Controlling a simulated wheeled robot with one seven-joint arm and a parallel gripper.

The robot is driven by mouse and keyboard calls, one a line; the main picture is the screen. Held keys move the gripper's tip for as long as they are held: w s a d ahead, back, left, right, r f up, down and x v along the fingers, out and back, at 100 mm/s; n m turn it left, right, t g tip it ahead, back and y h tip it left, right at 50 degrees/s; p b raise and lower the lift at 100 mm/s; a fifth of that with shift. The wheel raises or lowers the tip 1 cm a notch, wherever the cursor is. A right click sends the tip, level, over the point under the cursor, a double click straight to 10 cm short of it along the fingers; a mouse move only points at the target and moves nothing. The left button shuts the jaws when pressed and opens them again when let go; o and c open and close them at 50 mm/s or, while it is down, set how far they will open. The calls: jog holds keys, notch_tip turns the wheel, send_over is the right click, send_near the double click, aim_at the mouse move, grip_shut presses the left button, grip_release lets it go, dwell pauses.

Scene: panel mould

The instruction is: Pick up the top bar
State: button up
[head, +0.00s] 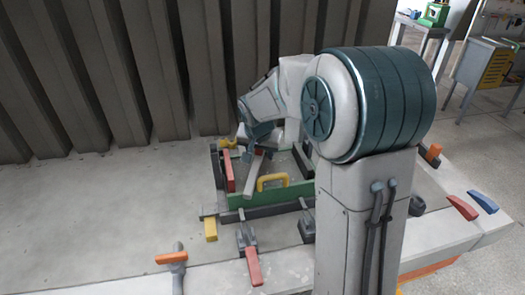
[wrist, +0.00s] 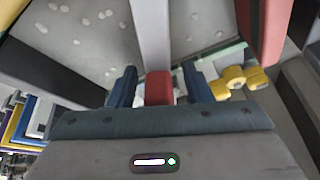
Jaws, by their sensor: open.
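My gripper (head: 247,146) is over the far left part of the panel mould. In the wrist view its two blue fingers (wrist: 158,84) are apart. Between them shows the red end of a pale grey bar (wrist: 152,35), which runs away across the mould floor. This may be the top bar. A gap shows beside the red end, and I cannot tell whether a finger touches it. In the head view a pale grey bar (head: 254,174) slants below my gripper. My arm hides the mould's far right part.
A green bar (head: 285,194) with a yellow handle (head: 271,181) lies at the mould's near side. The table's left is bare.

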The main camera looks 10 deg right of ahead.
grip_shut()
jog(key=shift+r, duration=0.15)
